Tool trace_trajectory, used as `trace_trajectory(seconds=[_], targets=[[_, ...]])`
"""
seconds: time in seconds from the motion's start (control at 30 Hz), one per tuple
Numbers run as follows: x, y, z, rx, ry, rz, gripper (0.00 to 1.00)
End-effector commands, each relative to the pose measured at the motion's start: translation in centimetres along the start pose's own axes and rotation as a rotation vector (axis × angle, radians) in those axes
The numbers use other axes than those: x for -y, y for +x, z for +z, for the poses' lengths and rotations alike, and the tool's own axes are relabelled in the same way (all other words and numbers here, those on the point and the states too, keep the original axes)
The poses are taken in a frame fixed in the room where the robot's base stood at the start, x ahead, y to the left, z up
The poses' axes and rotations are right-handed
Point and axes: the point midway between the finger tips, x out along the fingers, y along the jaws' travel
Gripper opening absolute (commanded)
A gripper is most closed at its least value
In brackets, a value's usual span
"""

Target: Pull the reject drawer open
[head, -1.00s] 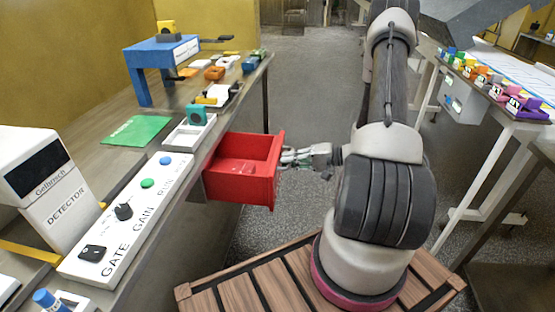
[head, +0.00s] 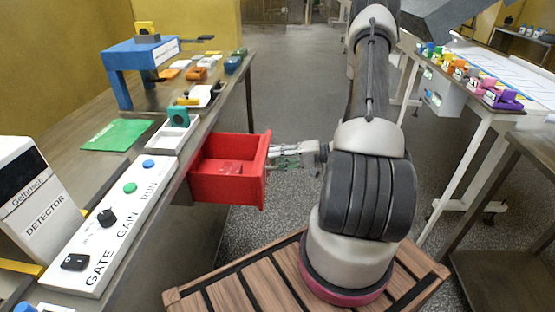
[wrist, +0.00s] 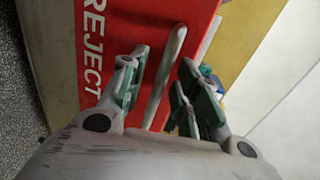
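The red reject drawer (head: 228,182) stands pulled out from the side of the bench, its inside visible in the head view. A small clear or reddish item seems to lie on its floor. In the wrist view, its red front (wrist: 100,40) carries the white word REJECT and a pale bar handle (wrist: 166,75). My gripper (wrist: 165,95) is at the drawer front, with its green-padded fingers on either side of the handle. Gaps show between the handle and the fingers, so it looks open around the bar. The head view also shows my gripper (head: 285,152) beside the front panel.
A control panel (head: 105,225) with GATE, GAIN and RUN marks and a white detector (head: 35,200) stand on the bench (head: 85,165). A blue stand (head: 140,60) is farther back. A white table (head: 480,105) with coloured items stands at right. Floor shows between.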

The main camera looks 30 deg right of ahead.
Motion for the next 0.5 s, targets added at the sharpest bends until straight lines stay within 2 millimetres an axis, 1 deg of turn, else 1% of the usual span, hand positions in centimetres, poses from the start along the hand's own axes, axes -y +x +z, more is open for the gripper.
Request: trace_trajectory(seconds=[0.07, 0.17, 0.4, 0.5], targets=[[0.0, -0.8, -0.1, -0.004, 0.000, 0.000, 0.32], [0.0, -2.5, -0.1, -0.006, -0.001, 0.000, 0.32], [0.0, -7.9, -0.1, -0.006, -0.002, 0.001, 0.32], [0.0, -9.7, -0.1, -0.004, -0.001, 0.000, 0.32]])
